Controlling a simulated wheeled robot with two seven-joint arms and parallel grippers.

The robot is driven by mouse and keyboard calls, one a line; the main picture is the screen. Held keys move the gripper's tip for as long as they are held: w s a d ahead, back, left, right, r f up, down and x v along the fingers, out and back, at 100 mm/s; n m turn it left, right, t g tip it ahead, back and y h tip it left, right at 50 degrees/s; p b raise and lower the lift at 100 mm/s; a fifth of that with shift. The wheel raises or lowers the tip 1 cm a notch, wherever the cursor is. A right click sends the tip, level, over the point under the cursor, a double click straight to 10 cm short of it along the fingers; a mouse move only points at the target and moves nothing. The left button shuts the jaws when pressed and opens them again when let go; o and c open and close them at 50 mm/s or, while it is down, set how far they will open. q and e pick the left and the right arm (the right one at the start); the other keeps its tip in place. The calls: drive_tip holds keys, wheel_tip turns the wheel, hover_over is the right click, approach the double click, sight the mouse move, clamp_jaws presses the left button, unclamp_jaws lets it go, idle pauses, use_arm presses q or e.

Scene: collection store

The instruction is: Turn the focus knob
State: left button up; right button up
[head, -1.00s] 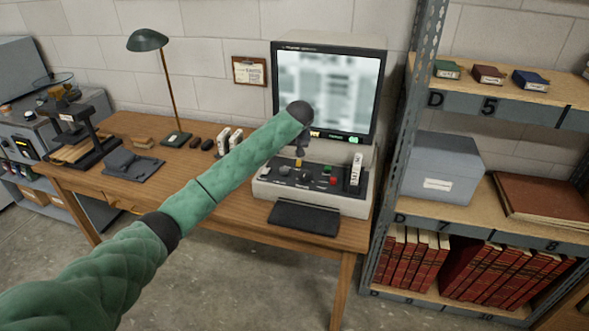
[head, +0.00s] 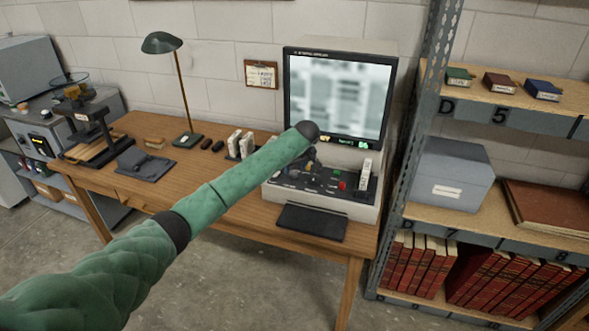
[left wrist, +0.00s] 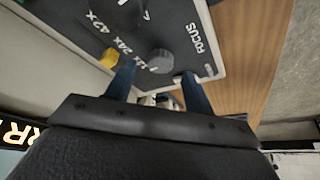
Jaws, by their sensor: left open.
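The focus knob (left wrist: 160,62) is a dark grey round knob beside the printed word FOCUS on the reader's control panel. In the left wrist view my left gripper (left wrist: 158,76) is open, its two dark blue fingers pointing at the panel, one on each side of the knob. I cannot tell whether they touch it. The reader's screen (head: 337,97) shows a blurred page. My right gripper is not in view.
A yellow knob (left wrist: 108,57) sits close to the left finger. A dark tray (head: 312,222) lies in front. Metal shelving (head: 410,150) stands close on the right.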

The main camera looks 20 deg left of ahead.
sight(293, 175)
use_arm(q)
drive_tip(key=shift+x, duration=1.3)
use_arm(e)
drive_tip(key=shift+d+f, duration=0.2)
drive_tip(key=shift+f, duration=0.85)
use_arm(q)
drive_tip(key=shift+c, duration=0.2)
drive_tip(key=c, duration=0.9)
drive_tip(key=shift+p, duration=0.3)
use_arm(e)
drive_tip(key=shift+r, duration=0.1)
